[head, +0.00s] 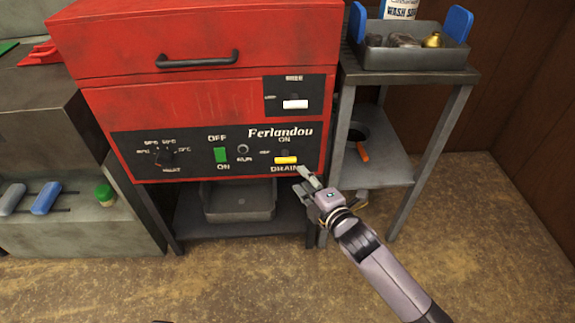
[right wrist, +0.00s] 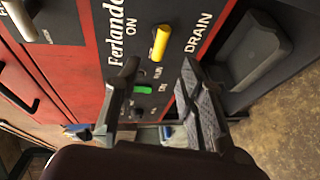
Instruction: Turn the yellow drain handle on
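The yellow drain handle (head: 286,160) is at the lower right of the black control panel, between the words ON above and DRAIN below. It lies roughly level in the head view. In the right wrist view the yellow handle (right wrist: 160,43) shows just past the fingertips, near the line of the gap between them. My right gripper (head: 305,181) is just right of and below the handle in the head view. In the right wrist view its two fingers (right wrist: 160,72) are apart with nothing between them. My left gripper is not in view.
The red Ferlandou machine (head: 200,100) carries the panel, with a green switch (head: 220,154) and a white handle (head: 295,104). A grey tray (head: 240,205) sits below. A metal side table (head: 440,78) stands at the right, its legs near my right arm. The floor in front is clear.

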